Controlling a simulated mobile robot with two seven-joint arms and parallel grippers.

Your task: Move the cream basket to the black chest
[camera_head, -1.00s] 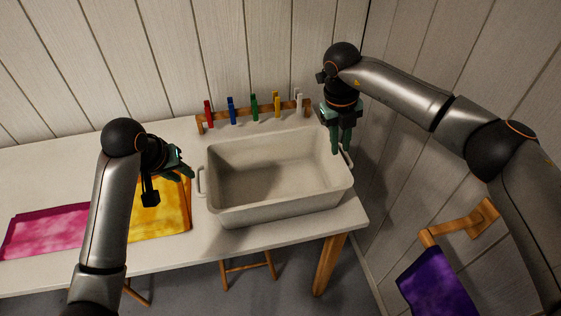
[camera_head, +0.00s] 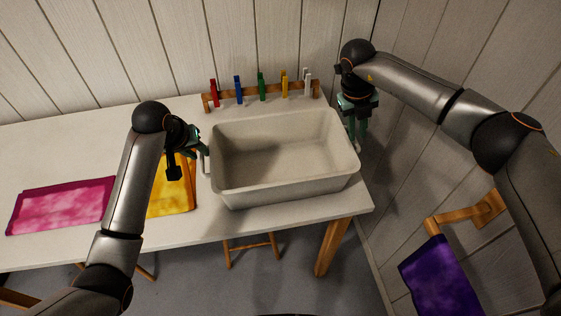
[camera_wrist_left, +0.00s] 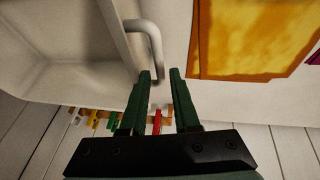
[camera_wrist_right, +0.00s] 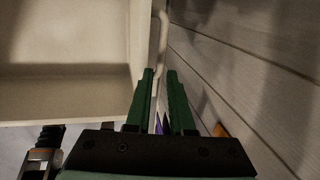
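The cream basket (camera_head: 285,190) stands upright and empty on the white table, with a bar handle at each end. Its left handle (camera_wrist_left: 150,40) shows in the left wrist view, its lower end between my left fingertips. My left gripper (camera_head: 205,150) is open at that handle; the left wrist view shows its fingers (camera_wrist_left: 160,73) apart. My right gripper (camera_head: 359,143) points down at the basket's right end. In the right wrist view its fingers (camera_wrist_right: 159,72) are apart, with the right handle (camera_wrist_right: 162,40) running between them. The black chest is not in view.
The white table (camera_head: 70,150) holds a pink cloth (camera_head: 60,205), a yellow cloth (camera_head: 172,197) and a wooden rack (camera_head: 265,97) with coloured pegs behind the basket. A purple cloth (camera_head: 440,277) hangs from a wooden wall bracket (camera_head: 470,213). Panelled walls close the back and right.

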